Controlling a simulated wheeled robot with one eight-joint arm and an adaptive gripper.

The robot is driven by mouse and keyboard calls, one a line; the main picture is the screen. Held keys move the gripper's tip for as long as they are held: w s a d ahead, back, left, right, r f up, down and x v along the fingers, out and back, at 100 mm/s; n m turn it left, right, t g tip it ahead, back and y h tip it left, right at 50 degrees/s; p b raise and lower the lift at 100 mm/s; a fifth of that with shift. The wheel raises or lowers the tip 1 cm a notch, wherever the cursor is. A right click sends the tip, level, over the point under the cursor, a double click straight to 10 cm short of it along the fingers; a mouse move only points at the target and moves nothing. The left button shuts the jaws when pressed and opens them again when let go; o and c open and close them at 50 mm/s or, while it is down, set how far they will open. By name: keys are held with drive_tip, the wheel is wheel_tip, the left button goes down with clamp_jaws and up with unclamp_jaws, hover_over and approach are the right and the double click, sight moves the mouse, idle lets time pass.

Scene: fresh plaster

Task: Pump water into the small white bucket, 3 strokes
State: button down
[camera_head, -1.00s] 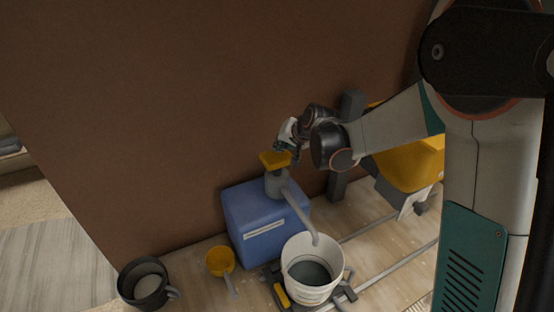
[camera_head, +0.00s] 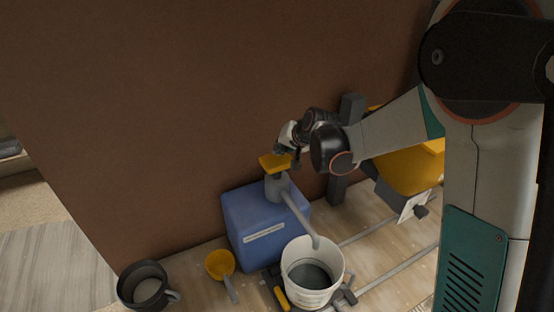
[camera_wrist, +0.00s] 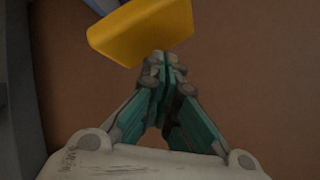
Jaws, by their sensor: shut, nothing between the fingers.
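The small white bucket (camera_head: 330,262) stands upright on the floor gear in the head view, with dark grey contents low inside. A blue water container (camera_head: 262,222) with a pale label stands behind it against the brown wall. A grey pump with a yellow pump head (camera_head: 274,161) rises from its top, and the grey spout (camera_head: 299,213) slopes down to over the bucket. My gripper (camera_head: 281,149) is at the top of the yellow head. In the wrist view my gripper (camera_wrist: 163,62) is shut and empty, its fingertips at the yellow head's (camera_wrist: 142,30) edge. Whether they touch is unclear.
A black bucket (camera_head: 147,286) stands at lower left, and a yellow scoop (camera_head: 221,264) lies between it and the blue container. Grey rails run along the floor at right. A yellow machine (camera_head: 410,168) stands behind my arm.

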sight(281, 159)
drive_tip(key=shift+f, duration=0.1)
drive_tip(key=shift+f+b, duration=0.35)
drive_tip(key=shift+b, duration=0.05)
drive_tip(key=shift+f+b, duration=1.8)
drive_tip(key=shift+f, duration=0.5)
idle(2.5)
drive_tip(key=shift+r, duration=0.1)
drive_tip(key=shift+r+p, duration=1.8)
drive_tip(key=shift+r, duration=0.85)
drive_tip(key=shift+r+p, duration=1.6)
drive_tip(key=shift+r, duration=0.95)
